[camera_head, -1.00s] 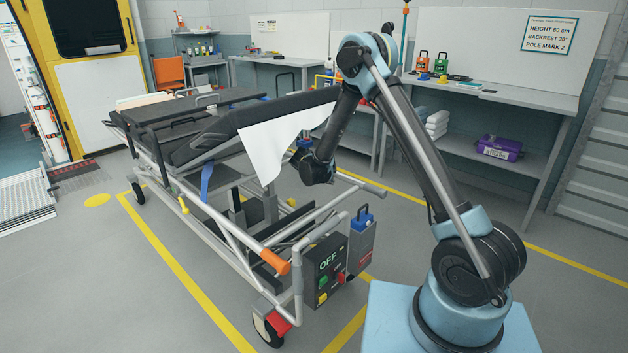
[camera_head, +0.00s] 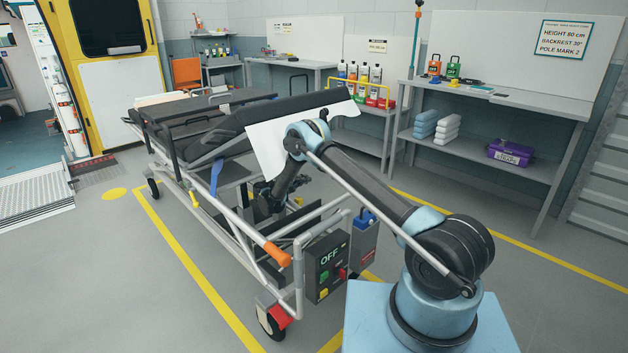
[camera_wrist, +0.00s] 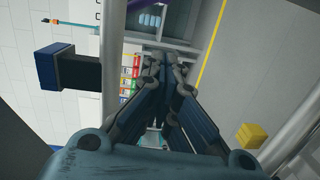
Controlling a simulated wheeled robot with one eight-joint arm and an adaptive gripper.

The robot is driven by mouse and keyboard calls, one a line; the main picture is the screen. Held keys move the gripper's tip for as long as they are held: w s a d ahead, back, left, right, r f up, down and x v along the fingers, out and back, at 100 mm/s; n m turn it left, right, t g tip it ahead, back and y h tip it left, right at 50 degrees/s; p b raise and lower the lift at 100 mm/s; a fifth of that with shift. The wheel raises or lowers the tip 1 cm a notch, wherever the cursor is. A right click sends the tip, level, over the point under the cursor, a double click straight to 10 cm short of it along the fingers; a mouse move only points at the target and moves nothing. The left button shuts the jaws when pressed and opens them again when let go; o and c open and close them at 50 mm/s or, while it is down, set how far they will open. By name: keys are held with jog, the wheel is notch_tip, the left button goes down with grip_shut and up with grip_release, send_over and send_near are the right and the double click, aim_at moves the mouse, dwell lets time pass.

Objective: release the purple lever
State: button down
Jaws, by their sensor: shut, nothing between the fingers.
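My gripper (camera_head: 268,204) is low beside the stretcher's near end, under the backrest and white sheet, partly hidden by my arm. In the wrist view its fingers (camera_wrist: 166,62) are closed together and hold nothing. A dark blue to purple block on a dark bar (camera_wrist: 62,70) shows left of the fingers, apart from them. I cannot tell for sure that it is the purple lever. No purple lever shows clearly in the head view. The stretcher (camera_head: 226,222) has a grey tube frame and black backrest.
A yellow block (camera_wrist: 251,136) and pale frame tubes flank the fingers in the wrist view. An orange grip (camera_head: 277,254) and black OFF control box (camera_head: 326,268) are at the stretcher's near end. A purple box (camera_head: 510,153) sits on the right shelf.

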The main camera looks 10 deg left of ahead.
jog(key=w+d, duration=0.5)
jog(key=d, duration=0.4)
jog(key=shift+t, duration=0.3)
jog(key=shift+d, duration=0.1)
dwell(0.4)
